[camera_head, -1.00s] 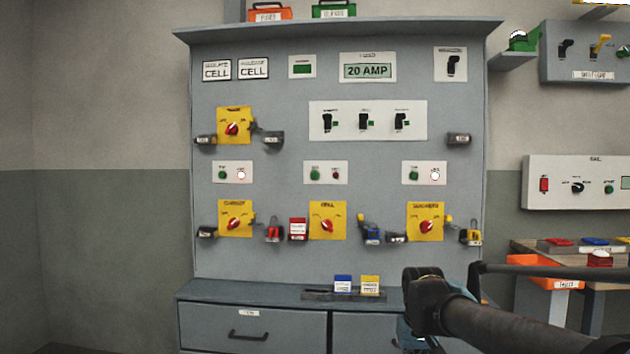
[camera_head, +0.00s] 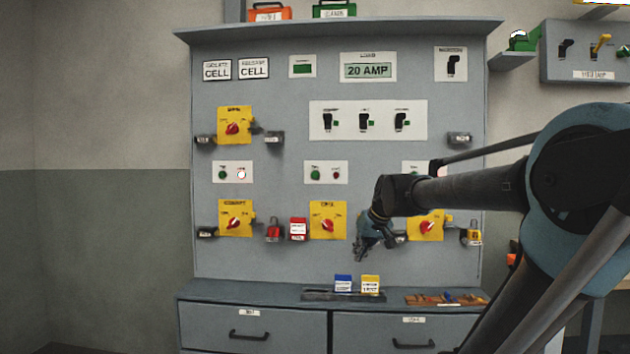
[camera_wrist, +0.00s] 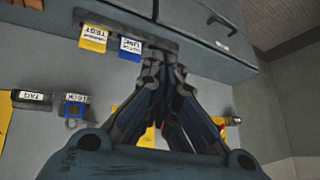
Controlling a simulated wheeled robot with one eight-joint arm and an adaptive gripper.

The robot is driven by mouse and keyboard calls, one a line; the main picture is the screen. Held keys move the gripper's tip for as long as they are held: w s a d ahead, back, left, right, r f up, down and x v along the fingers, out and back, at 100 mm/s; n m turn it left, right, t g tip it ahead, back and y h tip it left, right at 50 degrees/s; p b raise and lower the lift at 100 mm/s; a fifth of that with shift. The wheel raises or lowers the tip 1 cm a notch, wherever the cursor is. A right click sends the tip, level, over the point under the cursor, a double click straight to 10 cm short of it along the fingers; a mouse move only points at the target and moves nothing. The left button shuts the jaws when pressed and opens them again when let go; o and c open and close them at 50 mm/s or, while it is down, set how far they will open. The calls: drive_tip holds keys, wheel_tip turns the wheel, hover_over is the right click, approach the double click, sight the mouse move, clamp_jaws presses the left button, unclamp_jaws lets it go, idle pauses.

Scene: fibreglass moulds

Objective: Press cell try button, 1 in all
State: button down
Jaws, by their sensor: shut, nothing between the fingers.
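The grey board carries a middle white button plate (camera_head: 340,172) with a green button (camera_head: 315,175) and a dark red button (camera_head: 336,175). Their small labels are not readable. This plate sits above a yellow switch plate (camera_head: 327,207), labelled CELL, with a red knob (camera_head: 326,226). My gripper (camera_head: 361,256) is shut and empty, fingers pointing down, in front of the board, right of and below the button plate. In the wrist view my gripper's closed fingers (camera_wrist: 163,66) point towards the drawer cabinet; the buttons are not identifiable there.
Red and grey locks and tags hang between the yellow switches, such as the red padlock (camera_head: 273,230). A blue tag (camera_head: 343,283) and a yellow tag (camera_head: 370,284) stand on the ledge below. My arm hides much of the board's right side. The left side is clear.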

sight(316, 177)
drive_tip(key=w+a+r+t+y, duration=0.1)
drive_tip(key=w+a+r+t, duration=0.1)
drive_tip(key=w+a+r, duration=0.5)
drive_tip(key=w+a+r+n+t+y, duration=0.1)
drive_tip(key=w+a+r+y, duration=0.1)
drive_tip(key=w+a+r, duration=0.6)
drive_tip(key=w+r, duration=0.5)
drive_tip(key=w, duration=0.3)
drive_tip(key=shift+w+a+r+t+y, duration=0.15)
drive_tip(key=shift+a+r+t+y, duration=0.15)
drive_tip(key=shift+t, duration=0.1)
drive_tip(key=shift+w, duration=0.15)
drive_tip(key=shift+w+d, duration=0.2)
drive_tip(key=shift+w, duration=4.05)
drive_tip(key=shift+w, duration=0.75)
drive_tip(key=shift+s, duration=0.8)
drive_tip(key=shift+s, duration=0.15)
